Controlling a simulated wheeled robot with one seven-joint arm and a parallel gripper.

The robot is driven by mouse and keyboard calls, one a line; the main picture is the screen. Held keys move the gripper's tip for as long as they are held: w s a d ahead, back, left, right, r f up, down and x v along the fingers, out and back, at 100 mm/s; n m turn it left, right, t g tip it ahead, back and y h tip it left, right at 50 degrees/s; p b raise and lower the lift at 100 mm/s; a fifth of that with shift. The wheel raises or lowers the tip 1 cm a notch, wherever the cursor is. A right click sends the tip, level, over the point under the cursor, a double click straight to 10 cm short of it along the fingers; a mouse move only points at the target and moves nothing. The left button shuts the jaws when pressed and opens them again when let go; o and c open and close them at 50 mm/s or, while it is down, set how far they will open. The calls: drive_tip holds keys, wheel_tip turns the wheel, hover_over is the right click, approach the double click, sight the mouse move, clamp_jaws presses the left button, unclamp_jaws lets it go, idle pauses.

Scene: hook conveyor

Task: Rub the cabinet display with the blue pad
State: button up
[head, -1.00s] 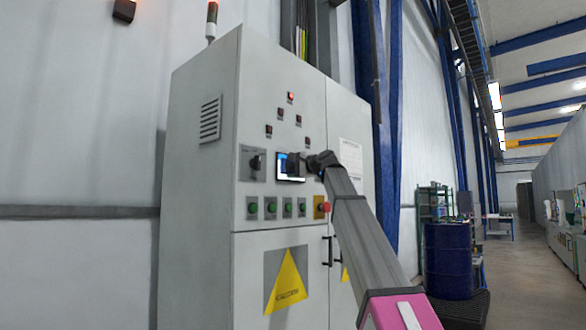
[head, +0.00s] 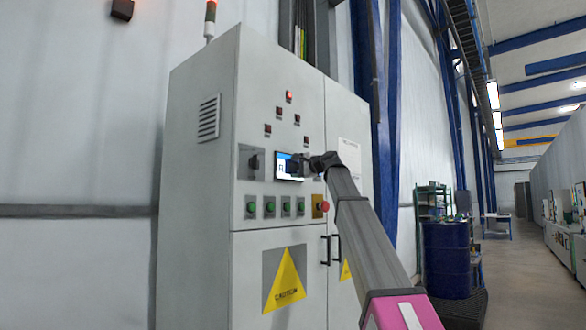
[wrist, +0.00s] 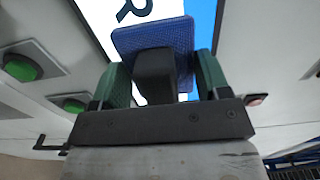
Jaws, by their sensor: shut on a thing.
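The grey cabinet (head: 200,180) stands in front of me with its small display (head: 283,166) on the upper front, lit white and blue. In the wrist view the display (wrist: 204,20) fills the upper middle, with a dark letter on it. My gripper (head: 300,166) is at the right part of the display. In the wrist view my gripper (wrist: 160,85) is shut on the dark block-shaped handle of the blue pad (wrist: 150,38), between two green fingers. The pad lies flat over the display's middle; whether it touches cannot be told.
Green buttons (head: 270,208) and a red button on a yellow plate (head: 320,206) sit just below the display. A dark rotary switch (head: 253,162) is to its left. A blue barrel (head: 447,258) stands on the right, with open floor beyond.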

sight(288, 166)
drive_tip(key=w+d, duration=0.4)
drive_tip(key=w, duration=0.2)
drive_tip(key=shift+d, duration=0.15)
idle(0.7)
drive_tip(key=shift+s+a, duration=0.75)
drive_tip(key=shift+s, duration=0.25)
drive_tip(key=shift+s+a, duration=0.7)
drive_tip(key=shift+s, duration=0.3)
drive_tip(key=shift+s+a, duration=0.75)
drive_tip(key=shift+s, duration=0.25)
drive_tip(key=shift+s+a, duration=1.2)
drive_tip(key=shift+s, duration=0.15)
drive_tip(key=shift+v, duration=3)
